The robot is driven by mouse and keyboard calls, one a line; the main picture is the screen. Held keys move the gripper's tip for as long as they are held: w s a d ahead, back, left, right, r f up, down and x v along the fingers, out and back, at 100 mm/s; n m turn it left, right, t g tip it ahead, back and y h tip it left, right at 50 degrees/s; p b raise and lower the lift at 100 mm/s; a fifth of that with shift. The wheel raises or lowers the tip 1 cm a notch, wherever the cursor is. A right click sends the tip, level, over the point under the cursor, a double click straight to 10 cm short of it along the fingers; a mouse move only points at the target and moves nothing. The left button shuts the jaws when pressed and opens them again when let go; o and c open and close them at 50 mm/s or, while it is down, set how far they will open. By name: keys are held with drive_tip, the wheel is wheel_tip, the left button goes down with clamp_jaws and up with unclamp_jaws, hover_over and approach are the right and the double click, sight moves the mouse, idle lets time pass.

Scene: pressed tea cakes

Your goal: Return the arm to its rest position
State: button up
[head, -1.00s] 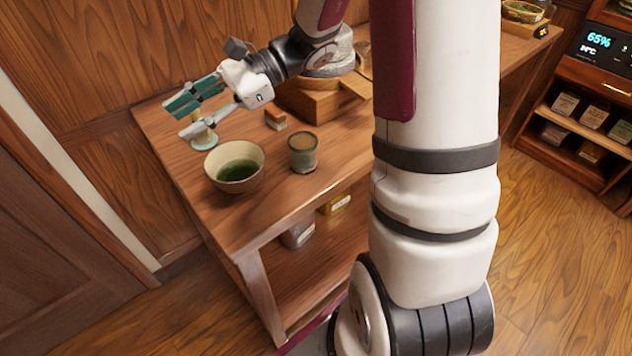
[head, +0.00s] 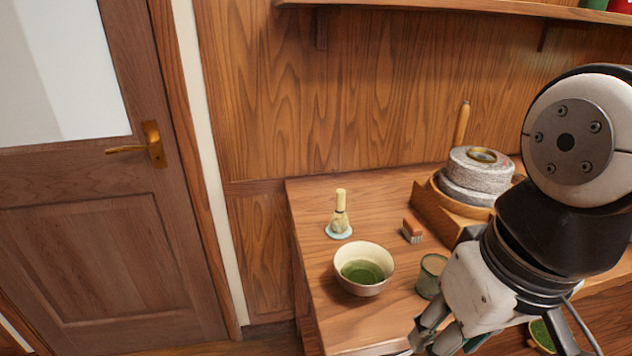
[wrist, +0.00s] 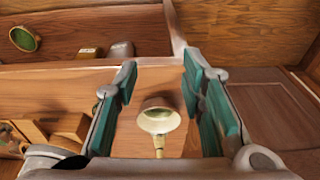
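My gripper (head: 437,338) hangs at the lower right of the head view, in front of the table. Its lower fingers run towards the bottom edge of that view. In the wrist view my gripper (wrist: 160,68) is open, its two teal-padded fingers well apart with nothing held between them. The tea bowl (wrist: 158,122) appears in the gap, apart from the fingers and farther off. My arm is folded at the right of the head view and covers part of the table.
A bowl of green tea (head: 363,270), a whisk on its stand (head: 340,218), a small brush (head: 412,230), a green cup (head: 430,275) and a stone mill (head: 480,175) stand on the table (head: 315,215). A door (head: 90,240) is at left.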

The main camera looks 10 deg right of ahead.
drive_tip(key=shift+d, duration=0.2)
wheel_tip(320, 180, up, 11)
drive_tip(key=t+p, duration=0.2)
drive_tip(key=p, duration=0.7)
drive_tip(key=shift+s+d, duration=0.1)
idle(0.3)
